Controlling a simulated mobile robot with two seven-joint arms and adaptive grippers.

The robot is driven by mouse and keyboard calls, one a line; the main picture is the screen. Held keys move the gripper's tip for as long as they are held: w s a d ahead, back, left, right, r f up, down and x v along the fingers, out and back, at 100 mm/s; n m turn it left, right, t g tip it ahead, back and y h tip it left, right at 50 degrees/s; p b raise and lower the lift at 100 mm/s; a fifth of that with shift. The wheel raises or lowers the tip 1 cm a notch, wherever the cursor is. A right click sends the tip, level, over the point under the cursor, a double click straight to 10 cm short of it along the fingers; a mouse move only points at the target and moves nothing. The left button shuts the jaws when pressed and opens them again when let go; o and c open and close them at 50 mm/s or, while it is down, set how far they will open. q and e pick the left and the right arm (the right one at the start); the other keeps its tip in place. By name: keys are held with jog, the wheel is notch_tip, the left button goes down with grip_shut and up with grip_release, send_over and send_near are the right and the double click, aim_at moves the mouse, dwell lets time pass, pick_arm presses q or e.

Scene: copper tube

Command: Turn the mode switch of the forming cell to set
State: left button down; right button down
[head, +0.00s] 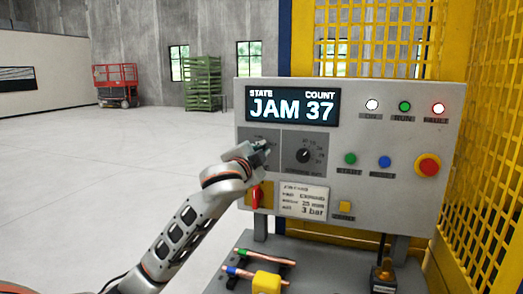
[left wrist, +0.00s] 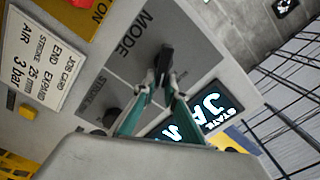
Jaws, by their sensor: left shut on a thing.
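The forming cell's control panel (head: 370,190) stands at the right of the head view. Its display (head: 292,106) reads JAM, count 37. The mode switch, a dark knob (left wrist: 165,57) on a grey plate marked MODE, shows in the left wrist view. My left gripper (head: 261,148) is at this plate, and its two fingers (left wrist: 161,83) are shut on the knob. In the head view the gripper and wrist mostly hide the knob. The knob's exact setting cannot be read. My right gripper is not in view.
A stroke dial (head: 304,156) sits just right of the mode plate. A red handle (head: 255,196) hangs below it. Push buttons and a red emergency stop (head: 427,166) are farther right. Copper tubes (head: 263,257) lie below the panel. Yellow mesh guarding (head: 492,130) closes the right side.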

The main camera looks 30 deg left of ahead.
pick_arm(q)
jog(key=c, duration=2.1)
grip_release()
jog(key=shift+s, duration=0.1)
jog(key=v, duration=1.1)
jog(key=shift+s, duration=0.4)
jog(key=shift+d+f, duration=0.1)
jog(key=shift+f, duration=0.05)
